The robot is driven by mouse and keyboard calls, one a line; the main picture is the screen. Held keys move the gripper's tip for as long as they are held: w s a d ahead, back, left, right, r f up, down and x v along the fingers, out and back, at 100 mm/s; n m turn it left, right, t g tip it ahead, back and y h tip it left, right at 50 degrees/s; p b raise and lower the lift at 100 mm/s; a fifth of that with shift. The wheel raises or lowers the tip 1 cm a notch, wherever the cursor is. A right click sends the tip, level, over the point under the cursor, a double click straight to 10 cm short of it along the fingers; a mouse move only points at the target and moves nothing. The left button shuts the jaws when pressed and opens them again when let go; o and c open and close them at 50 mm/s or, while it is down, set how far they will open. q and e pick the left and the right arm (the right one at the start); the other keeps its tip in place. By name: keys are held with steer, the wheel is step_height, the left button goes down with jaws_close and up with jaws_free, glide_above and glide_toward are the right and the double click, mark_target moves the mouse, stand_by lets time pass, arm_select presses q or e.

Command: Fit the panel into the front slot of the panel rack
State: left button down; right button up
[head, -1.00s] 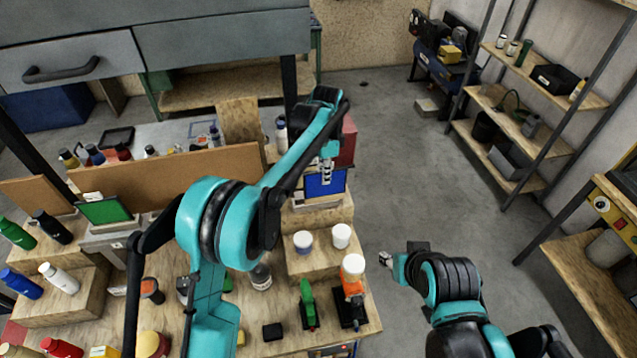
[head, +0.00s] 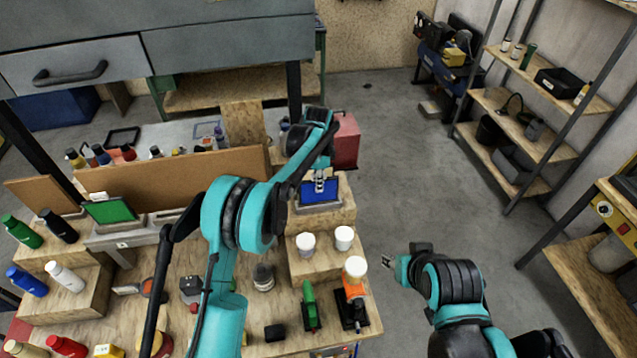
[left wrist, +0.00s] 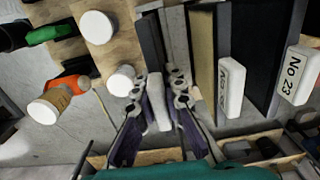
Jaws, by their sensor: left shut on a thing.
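The panel (head: 321,193) has a blue face and stands roughly upright on the wooden block at the right end of the bench. My left gripper (head: 319,181) is shut on its top edge; in the left wrist view a white tab (left wrist: 158,101) sits between the fingers (left wrist: 163,95). The grey panel rack (head: 314,208) shows as a low base under the panel. The panel's lower edge meets the rack, but I cannot tell whether it is in the slot. My right gripper (head: 388,262) hangs beyond the bench's right edge, its fingers too small to judge.
White-capped jars (head: 305,244) and an orange bottle (head: 354,285) stand in front of the rack. A red box (head: 346,142) is behind it. A green panel (head: 110,210) stands at left. In the wrist view, a label "No 23" (left wrist: 295,75) is close by.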

arm_select(q)
steer(key=c, duration=1.6)
jaws_free()
steer(key=shift+f, duration=0.1)
steer(key=shift+r, duration=0.2)
step_height(320, 180, up, 12)
